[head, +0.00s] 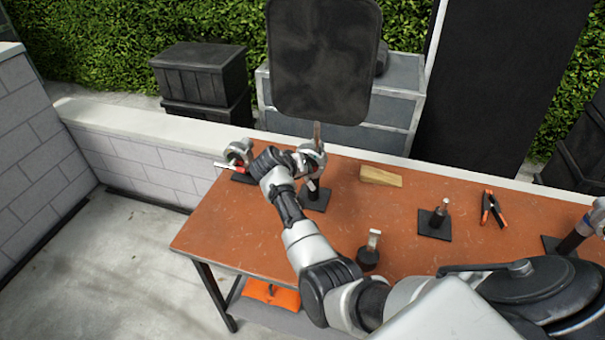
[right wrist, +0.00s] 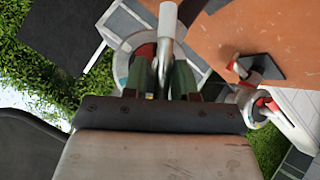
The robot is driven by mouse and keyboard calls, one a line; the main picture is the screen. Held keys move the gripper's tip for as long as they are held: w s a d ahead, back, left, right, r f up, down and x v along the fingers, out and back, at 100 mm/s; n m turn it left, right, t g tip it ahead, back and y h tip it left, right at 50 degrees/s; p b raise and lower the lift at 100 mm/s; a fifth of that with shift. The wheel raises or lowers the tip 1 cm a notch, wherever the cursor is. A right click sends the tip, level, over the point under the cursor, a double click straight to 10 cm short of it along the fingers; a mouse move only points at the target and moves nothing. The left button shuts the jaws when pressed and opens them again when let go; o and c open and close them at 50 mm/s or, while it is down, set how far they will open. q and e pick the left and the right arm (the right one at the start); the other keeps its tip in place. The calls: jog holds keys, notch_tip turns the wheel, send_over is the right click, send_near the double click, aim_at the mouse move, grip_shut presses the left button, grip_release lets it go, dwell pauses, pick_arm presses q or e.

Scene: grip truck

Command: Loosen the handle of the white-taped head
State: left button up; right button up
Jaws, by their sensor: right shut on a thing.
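My right arm reaches from the lower right across the table to a silver grip head (head: 313,150) on a short black stand. A large black flag (head: 325,60) rises from this head on a thin rod. My right gripper (head: 298,160) is at the head. In the right wrist view its two green-padded fingers (right wrist: 172,72) are closed at the silver head (right wrist: 130,48), beside a red part and a metal rod. My left gripper is not in view.
A second silver head (head: 240,150) with a red handle stands at the table's left end.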

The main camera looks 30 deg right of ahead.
jog(key=n+g+h+b, duration=0.1)
jog(key=b, duration=0.1)
jog(key=f+n+g+h+b, duration=0.1)
jog(key=h+b, duration=0.1)
jog(key=shift+w+a+g, duration=0.1)
jog(key=shift+w+g, duration=0.1)
jog(key=shift+g, duration=0.2)
jog(key=shift+a+n+g+h+b, duration=0.1)
jog(key=shift+n+g+h+b, duration=0.2)
jog(key=shift+n+h+b, duration=0.4)
jog(key=shift+r, duration=0.1)
jog(key=o, duration=0.9)
jog(key=shift+c, duration=0.2)
